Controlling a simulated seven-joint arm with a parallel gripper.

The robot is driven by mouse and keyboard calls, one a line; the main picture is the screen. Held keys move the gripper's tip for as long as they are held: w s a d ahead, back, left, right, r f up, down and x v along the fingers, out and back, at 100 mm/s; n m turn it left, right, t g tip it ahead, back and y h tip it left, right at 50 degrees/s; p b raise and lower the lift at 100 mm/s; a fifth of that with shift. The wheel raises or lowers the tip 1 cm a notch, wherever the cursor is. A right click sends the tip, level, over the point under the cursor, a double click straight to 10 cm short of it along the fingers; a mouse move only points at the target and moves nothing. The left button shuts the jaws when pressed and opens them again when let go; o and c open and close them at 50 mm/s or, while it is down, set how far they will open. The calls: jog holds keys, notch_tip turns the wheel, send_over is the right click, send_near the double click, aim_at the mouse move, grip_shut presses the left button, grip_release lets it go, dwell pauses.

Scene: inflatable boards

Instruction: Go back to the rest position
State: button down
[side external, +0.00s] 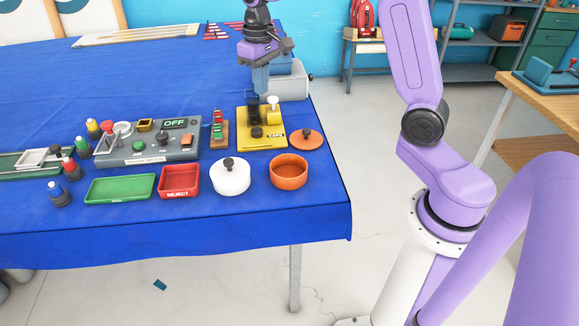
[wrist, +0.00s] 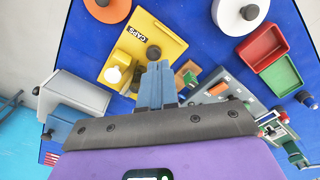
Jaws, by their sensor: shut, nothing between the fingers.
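My gripper (side external: 261,90) is shut and empty, pointing down over the back of the yellow fixture (side external: 277,141). In the wrist view, its two blue fingers (wrist: 157,66) lie together, with the yellow fixture (wrist: 175,47) marked CAPS beyond them. The fixture carries a black knob, a white peg-like part and dark blocks. I cannot tell how far the fingertips are above it, or whether they touch. The blue-covered table (side external: 150,85) bears all of this.
A grey box-like machine (side external: 288,84) stands close behind my gripper. Near the fixture are an orange lid (side external: 306,139), orange bowl (side external: 288,172), white lidded pot (side external: 230,177), red tray (side external: 179,181), green tray (side external: 121,188) and grey panel (side external: 150,149). The table's back left is largely clear.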

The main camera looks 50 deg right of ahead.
jog(key=s+a+n, duration=0.3)
jog(key=s+a, duration=0.2)
jog(key=s, duration=0.3)
jog(key=s+a+n, duration=0.3)
jog(key=s+a, duration=0.2)
jog(key=s, duration=0.4)
jog(key=s+d+f+n, duration=0.2)
jog(key=s+n, duration=0.4)
jog(key=s, duration=0.9)
jog(key=shift+s+d+f, duration=0.15)
jog(key=shift+s+f, duration=0.15)
jog(key=shift+f, duration=0.1)
